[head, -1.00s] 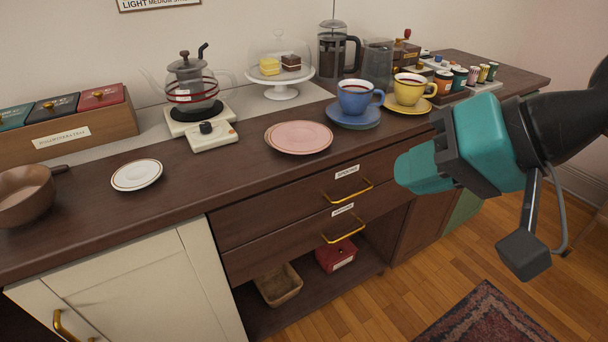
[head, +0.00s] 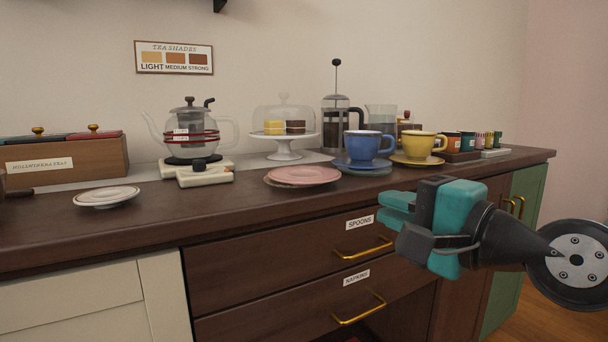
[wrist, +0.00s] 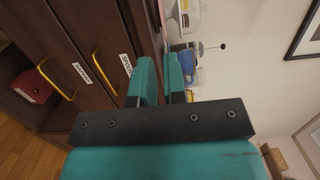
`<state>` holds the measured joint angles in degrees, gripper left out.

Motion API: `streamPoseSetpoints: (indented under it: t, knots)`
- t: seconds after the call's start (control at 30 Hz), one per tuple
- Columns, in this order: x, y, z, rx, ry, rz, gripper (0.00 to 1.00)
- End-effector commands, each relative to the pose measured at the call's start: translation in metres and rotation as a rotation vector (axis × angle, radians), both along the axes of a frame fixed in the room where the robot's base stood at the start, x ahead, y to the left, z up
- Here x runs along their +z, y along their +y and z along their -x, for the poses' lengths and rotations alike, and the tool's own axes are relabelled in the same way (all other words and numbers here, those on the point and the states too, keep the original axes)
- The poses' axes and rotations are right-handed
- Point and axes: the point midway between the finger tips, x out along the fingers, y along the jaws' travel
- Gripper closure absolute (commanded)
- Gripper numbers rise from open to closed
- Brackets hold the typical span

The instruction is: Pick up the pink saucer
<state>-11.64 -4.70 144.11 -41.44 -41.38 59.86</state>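The pink saucer (head: 304,175) lies flat on the dark wooden counter (head: 235,213) in the head view. I cannot clearly make out the saucer in that view.
A blue cup (head: 366,145) and a yellow cup (head: 421,145) stand on saucers to the right. A cake stand (head: 284,147) is behind, a white scale (head: 205,177) at left, and a white saucer (head: 107,195) farther left. Drawer handles (head: 364,248) stick out below.

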Motion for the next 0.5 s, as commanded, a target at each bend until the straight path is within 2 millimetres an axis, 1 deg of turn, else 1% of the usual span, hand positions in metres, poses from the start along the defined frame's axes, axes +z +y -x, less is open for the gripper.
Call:
streamPoseSetpoints:
  t: [0.03,0.2,0.4,0.5]
  knots:
    - [0.007,0.003,-0.003,0.007,0.009,0.002,0.88]
    - [0.007,0.012,-0.012,0.014,0.007,0.003,0.88]
    - [0.006,0.017,-0.022,-0.005,0.012,0.001,0.88]
    - [0.006,0.025,-0.029,0.003,0.007,0.001,0.88]
